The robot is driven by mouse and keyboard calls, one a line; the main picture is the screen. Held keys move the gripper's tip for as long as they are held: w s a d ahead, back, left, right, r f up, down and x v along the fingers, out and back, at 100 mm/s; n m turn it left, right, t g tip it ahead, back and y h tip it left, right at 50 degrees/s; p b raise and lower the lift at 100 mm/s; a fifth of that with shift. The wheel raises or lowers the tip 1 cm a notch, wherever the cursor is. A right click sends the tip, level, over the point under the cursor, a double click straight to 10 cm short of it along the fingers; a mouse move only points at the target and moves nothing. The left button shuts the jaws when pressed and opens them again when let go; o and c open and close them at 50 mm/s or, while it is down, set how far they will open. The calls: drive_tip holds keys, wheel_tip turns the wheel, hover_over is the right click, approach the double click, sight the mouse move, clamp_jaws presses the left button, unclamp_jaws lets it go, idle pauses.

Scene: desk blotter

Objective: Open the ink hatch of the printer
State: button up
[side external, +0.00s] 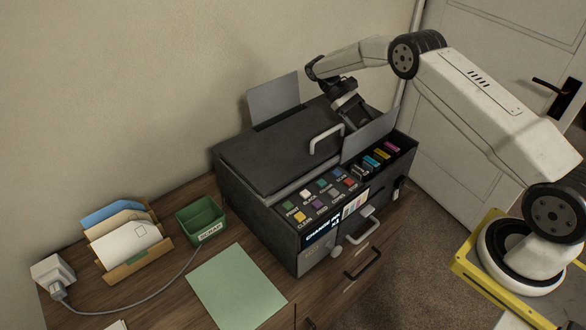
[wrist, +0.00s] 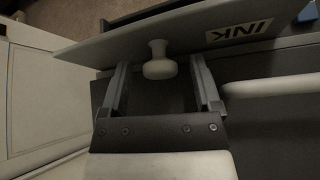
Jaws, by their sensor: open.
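The printer (side external: 245,160) is a dark box on the wooden desk. Its grey ink hatch (side external: 370,136) stands raised and tilted at the right end, with a row of coloured cartridges (side external: 376,159) exposed in the bay before it. In the wrist view the hatch (wrist: 110,46) bears an INK label (wrist: 240,31) and a pale knob (wrist: 158,65). My gripper (wrist: 160,76) is open, with its fingers on either side of the knob; I cannot tell whether they touch it. In the side view my gripper is partly hidden behind the hatch.
A pale lid handle (side external: 326,139) stands left of the hatch, and a grey paper panel (side external: 274,99) rises behind. Coloured buttons (side external: 321,188) cover the front top. A green scrap bin (side external: 201,222), a letter rack (side external: 130,268) and a green sheet (side external: 238,287) lie left.

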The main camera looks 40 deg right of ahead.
drive_tip(key=shift+r, duration=0.1)
drive_tip(key=shift+r, duration=1.55)
drive_tip(key=s+a+r, duration=0.3)
drive_tip(key=s+r, duration=0.6)
drive_tip(key=s, duration=0.4)
drive_tip(key=shift+s+a+r, duration=0.3)
drive_tip(key=shift+r, duration=0.05)
drive_tip(key=s+a+f+n+t+y, duration=0.1)
drive_tip(key=s+a+f+t, duration=0.1)
drive_tip(key=a+t, duration=0.3)
drive_tip(key=s+a+f+t, duration=0.2)
drive_tip(key=a+f+t, duration=0.2)
drive_tip(key=a+t, duration=0.2)
drive_tip(key=shift+f+n+t+y, duration=0.2)
drive_tip(key=shift+n+t+y, duration=0.2)
drive_tip(key=shift+t, duration=0.9)
